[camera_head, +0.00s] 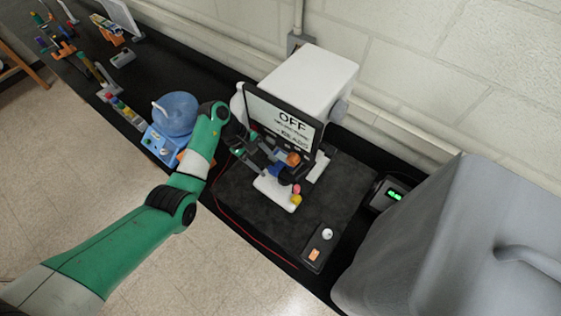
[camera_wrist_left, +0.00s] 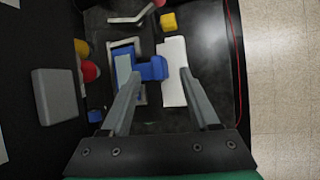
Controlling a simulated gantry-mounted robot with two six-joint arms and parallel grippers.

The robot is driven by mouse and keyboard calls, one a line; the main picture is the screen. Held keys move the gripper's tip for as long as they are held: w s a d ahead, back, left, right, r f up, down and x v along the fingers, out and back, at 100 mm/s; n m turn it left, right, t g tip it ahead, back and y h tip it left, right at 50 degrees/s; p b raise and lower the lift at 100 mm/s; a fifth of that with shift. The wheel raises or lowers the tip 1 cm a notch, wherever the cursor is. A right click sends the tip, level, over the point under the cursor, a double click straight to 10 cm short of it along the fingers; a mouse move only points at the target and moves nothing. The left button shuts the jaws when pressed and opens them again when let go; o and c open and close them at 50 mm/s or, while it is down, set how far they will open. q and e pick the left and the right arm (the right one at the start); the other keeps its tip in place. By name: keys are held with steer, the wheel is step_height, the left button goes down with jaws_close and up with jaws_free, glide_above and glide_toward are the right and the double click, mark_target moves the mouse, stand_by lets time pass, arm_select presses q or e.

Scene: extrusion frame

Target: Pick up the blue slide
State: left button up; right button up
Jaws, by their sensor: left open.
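The blue slide (camera_wrist_left: 152,69) shows in the left wrist view as a blue block joined to a longer blue piece on its left. It sits by a grey frame, beside a white plate (camera_wrist_left: 172,82). In the head view it is a small blue patch (camera_head: 275,171), partly hidden by my gripper. My left gripper (camera_head: 264,166) reaches down over it. In the left wrist view the gripper (camera_wrist_left: 159,74) is open, with the blue block seen between its fingertips; I cannot tell whether they touch it. My right gripper is not in view.
Yellow (camera_wrist_left: 168,21), red (camera_wrist_left: 90,71) and orange parts lie close by. A blue-domed device (camera_head: 174,115) is at left, and a small control box (camera_head: 319,247) is at front right. The dark mat's front is fairly clear.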

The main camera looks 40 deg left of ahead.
arm_select(q)
steer(key=x, duration=0.2)
steer(key=shift+w+d+f, duration=0.1)
steer(key=shift+d+f, duration=0.05)
steer(key=shift+f, duration=0.15)
steer(key=shift+c, duration=0.4)
